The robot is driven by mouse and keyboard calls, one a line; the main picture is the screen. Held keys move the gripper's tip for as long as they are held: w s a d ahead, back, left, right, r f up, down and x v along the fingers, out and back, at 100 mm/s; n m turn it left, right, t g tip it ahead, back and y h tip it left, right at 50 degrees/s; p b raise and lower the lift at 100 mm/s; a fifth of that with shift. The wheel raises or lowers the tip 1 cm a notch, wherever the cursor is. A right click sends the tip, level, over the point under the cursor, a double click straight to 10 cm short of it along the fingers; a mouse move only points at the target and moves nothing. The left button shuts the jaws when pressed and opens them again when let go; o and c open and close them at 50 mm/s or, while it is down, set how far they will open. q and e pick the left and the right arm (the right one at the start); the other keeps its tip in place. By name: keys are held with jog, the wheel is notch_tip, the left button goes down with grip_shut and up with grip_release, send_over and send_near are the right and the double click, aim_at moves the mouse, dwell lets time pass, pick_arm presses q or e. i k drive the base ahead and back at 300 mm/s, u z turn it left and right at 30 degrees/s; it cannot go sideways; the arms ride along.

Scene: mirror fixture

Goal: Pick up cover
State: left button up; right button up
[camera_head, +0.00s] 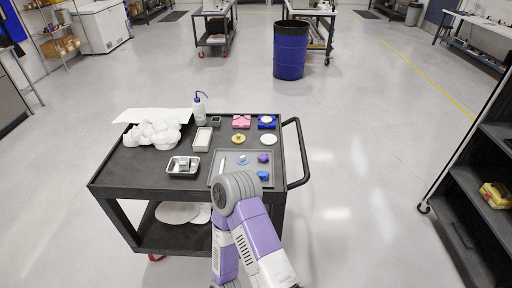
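I cannot tell which piece is the cover. On the black cart (120,170) in the camera_head view stand a pink block (241,121), a blue fixture (267,121) with a white round piece on top, a yellow round piece (238,139) and a white disc (269,139). A dark tray (232,157) at the cart's front right holds a thin white stick (222,165), a small pale disc (242,160), a purple piece (263,157) and a blue piece (263,175). My purple and grey arm links rise in front of this tray. Neither gripper shows.
A white cloth heap (153,134), squeeze bottle (200,108), white box (203,139) and small metal tray (184,167) crowd the cart's left and middle. A handle (299,152) juts from its right side. A dark shelf (490,180) stands far right, with open floor between.

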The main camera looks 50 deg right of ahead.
aim_at(238, 139)
jog(key=z, duration=1.5)
